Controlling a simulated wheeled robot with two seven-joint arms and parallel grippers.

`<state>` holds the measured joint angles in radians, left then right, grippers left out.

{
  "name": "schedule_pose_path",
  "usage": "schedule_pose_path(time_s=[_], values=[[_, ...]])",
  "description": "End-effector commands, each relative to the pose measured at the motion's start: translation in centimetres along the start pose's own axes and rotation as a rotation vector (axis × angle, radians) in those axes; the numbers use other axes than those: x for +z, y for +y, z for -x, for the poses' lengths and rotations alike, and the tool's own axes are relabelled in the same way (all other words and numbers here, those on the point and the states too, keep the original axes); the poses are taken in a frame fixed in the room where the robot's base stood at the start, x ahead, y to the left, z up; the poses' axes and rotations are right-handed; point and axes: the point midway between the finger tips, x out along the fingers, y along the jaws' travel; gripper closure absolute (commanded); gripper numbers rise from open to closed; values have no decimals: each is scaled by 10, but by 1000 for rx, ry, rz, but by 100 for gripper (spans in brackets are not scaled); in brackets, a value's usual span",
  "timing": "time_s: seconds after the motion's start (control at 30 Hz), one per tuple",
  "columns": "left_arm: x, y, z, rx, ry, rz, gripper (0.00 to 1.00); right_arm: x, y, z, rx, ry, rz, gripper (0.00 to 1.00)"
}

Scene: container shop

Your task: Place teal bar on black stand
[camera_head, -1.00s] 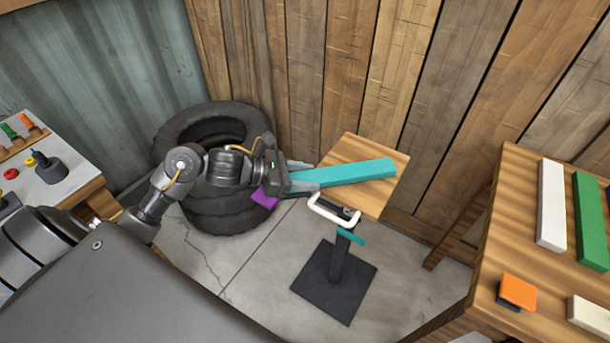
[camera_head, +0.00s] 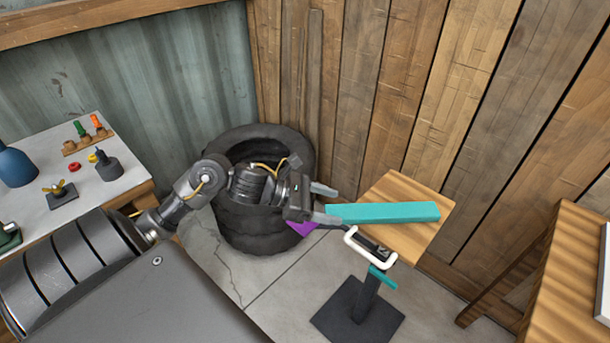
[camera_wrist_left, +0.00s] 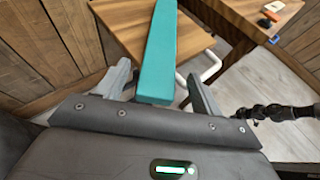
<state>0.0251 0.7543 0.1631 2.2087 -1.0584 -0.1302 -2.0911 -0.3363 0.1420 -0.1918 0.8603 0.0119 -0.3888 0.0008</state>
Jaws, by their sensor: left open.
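The teal bar (camera_head: 385,213) lies on the wooden top of the black stand (camera_head: 362,308), with its left end sticking out past the top's edge. My left gripper (camera_head: 325,203) is at that left end, with its fingers apart. In the left wrist view, the bar (camera_wrist_left: 160,50) runs away from the gripper (camera_wrist_left: 160,90), its near end between the two open fingers with gaps on both sides. A dark jointed arm, seemingly my right one, shows at the right of the wrist view; its gripper (camera_wrist_left: 246,114) is too small to read.
A white handle (camera_head: 369,250) sticks out at the front of the stand's top. A stack of tires (camera_head: 255,222) stands behind my left arm. A white-topped table (camera_head: 85,175) with small items is at the left, a wooden table (camera_head: 570,285) at the right.

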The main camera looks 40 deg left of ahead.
Motion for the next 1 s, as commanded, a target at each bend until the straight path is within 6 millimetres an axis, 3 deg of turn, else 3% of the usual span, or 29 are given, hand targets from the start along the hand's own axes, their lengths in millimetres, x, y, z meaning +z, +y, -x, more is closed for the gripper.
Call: schedule_pose_path(time_s=[0.2,0.4,1.0], values=[[-3,-1,47,-1,7,-3,33,-24,-7,3,-8,14,-7,100],[-1,0,70,0,1,0,33,-35,-9,7,-12,18,-10,100],[0,0,76,-1,0,-1,33,-38,-10,9,-13,20,-11,100]])
